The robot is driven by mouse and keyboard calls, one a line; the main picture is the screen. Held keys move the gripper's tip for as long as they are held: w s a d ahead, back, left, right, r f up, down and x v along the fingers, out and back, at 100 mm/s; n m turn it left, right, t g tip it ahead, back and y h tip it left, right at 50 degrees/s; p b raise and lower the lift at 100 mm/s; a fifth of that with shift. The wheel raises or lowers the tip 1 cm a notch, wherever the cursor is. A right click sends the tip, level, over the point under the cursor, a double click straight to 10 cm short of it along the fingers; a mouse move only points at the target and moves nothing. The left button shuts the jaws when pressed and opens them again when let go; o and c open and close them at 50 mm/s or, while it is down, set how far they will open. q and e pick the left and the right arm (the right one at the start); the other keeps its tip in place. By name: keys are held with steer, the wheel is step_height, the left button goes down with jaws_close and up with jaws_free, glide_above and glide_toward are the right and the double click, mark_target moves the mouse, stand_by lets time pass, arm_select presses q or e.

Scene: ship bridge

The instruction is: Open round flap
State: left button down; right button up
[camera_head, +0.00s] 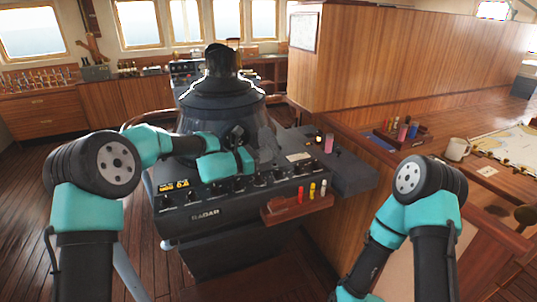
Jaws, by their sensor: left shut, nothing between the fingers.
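A dark radar unit (220,95) with a broad conical hood and a narrow upright top stands left of centre on a console marked RADAR. I cannot clearly make out a separate round flap; a small dark part (235,132) shows on the hood's lower front, just above my left wrist. My left gripper (267,151) is shut and empty, at the hood's lower right side, over the console. I cannot tell whether it touches the hood. My right arm is at the right, and its gripper is out of view.
The console panel (225,192) has a row of knobs and a small rack (297,207) of coloured pens. A wooden partition (370,60) stands behind. At right, a desk holds a mug (457,149), a chart (508,150) and a tray (398,137) of coloured items.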

arm_select(q)
steer(key=s+v, duration=0.1)
steer(key=v, duration=1.1)
steer(key=shift+s+d, duration=0.2)
steer(key=shift+d, duration=0.2)
